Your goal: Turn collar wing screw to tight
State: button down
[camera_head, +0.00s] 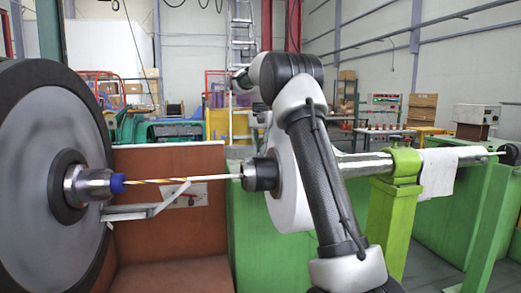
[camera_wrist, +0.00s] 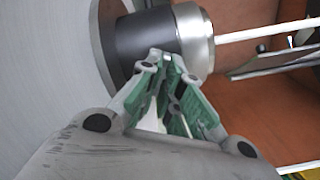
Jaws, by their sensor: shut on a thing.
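In the wrist view, the collar (camera_wrist: 143,45) is a dark cylinder with a bright silver ring, set against a pale grey disc. My gripper (camera_wrist: 167,66) has its green-padded fingers converging at the collar's near side. Its fingertips are shut on the wing screw, which is mostly hidden between them, so its turn angle cannot be told. In the head view, a black collar (camera_head: 261,174) sits on the white disc, and it looks like the same one. My arm stands in front of that disc, and my gripper is hidden there.
A pale rod (camera_wrist: 262,30) runs out from the collar. A metal bracket (camera_head: 150,206) stands below the rod in the head view. A large grey wheel (camera_head: 48,170) fills the left, and a green post (camera_head: 392,215) carries the shaft at right.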

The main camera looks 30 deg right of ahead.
jog(key=m, duration=1.3)
jog(key=shift+m, duration=0.3)
jog(key=m, duration=1.3)
jog(key=shift+m, duration=0.3)
jog(key=c, duration=1.6)
grip_release()
notch_tip(320, 180, up, 12)
